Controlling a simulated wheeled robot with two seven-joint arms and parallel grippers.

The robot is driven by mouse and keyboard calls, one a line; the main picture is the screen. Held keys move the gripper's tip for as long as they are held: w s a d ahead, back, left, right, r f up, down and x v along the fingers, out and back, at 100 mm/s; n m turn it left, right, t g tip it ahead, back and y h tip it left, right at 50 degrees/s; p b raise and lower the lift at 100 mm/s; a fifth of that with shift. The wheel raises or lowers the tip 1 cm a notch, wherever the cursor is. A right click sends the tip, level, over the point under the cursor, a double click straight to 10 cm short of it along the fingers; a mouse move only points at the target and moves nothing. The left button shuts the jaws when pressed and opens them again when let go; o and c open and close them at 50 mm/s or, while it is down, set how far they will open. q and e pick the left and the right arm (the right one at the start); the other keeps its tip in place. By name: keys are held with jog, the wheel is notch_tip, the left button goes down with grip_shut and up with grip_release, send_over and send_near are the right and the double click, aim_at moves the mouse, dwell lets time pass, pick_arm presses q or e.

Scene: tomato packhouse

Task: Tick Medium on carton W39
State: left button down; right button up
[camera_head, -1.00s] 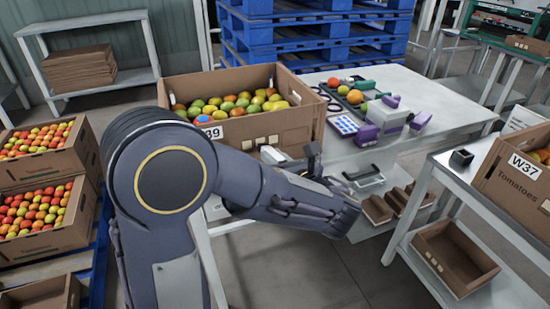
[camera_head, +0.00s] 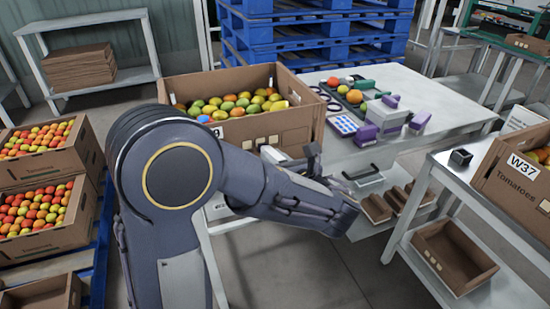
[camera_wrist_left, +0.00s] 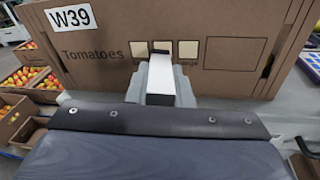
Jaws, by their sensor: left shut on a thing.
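Carton W39 (camera_head: 262,128) is an open brown carton of mixed red, green and yellow tomatoes at the table's near left corner. In the left wrist view its front wall (camera_wrist_left: 110,72) fills the view, with the W39 label (camera_wrist_left: 71,18), the word Tomatoes and a row of three pale squares. My left gripper (camera_wrist_left: 161,75) is shut on a white marker-like object (camera_wrist_left: 161,70) with a dark tip. The tip overlaps the middle square (camera_wrist_left: 162,46); I cannot tell whether it touches. In the head view my left gripper (camera_head: 274,155) is just before the carton, partly hidden by my arm.
Carton W37 (camera_head: 515,185) stands on the right bench, above an empty brown tray (camera_head: 455,257). A purple and grey device (camera_head: 388,118) and loose tomatoes share the table. Tomato crates (camera_head: 45,205) stand at left. Blue pallets (camera_head: 315,35) are stacked behind.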

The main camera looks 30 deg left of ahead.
pick_arm(q)
jog(key=shift+w+a, duration=0.25)
jog(key=shift+a, duration=0.05)
dwell(0.5)
jog(key=shift+w+d+r+p, duration=0.3)
jog(key=shift+r+p, duration=0.15)
jog(key=shift+p, duration=0.2)
jog(key=shift+s+a+f+b, duration=0.3)
jog(key=shift+s+a+f, duration=0.05)
jog(key=shift+f, duration=0.15)
dwell(0.4)
jog(key=shift+w+d+r, duration=0.1)
jog(key=shift+r, duration=0.05)
dwell(0.4)
jog(key=shift+s+d+p, duration=0.45)
jog(key=shift+d+p, duration=0.05)
jog(key=shift+d, duration=0.05)
jog(key=shift+s+a+f+p+v, duration=0.1)
jog(key=shift+s+p+v, duration=0.1)
jog(key=shift+v, duration=0.55)
jog(key=shift+s+a+f+p+v, duration=0.1)
jog(key=shift+p+v, duration=0.15)
jog(key=shift+v, duration=0.5)
jog(key=shift+s+f+p+v, duration=0.1)
jog(key=shift+p+v, duration=0.1)
jog(key=shift+v, duration=0.6)
jog(key=shift+a, duration=0.1)
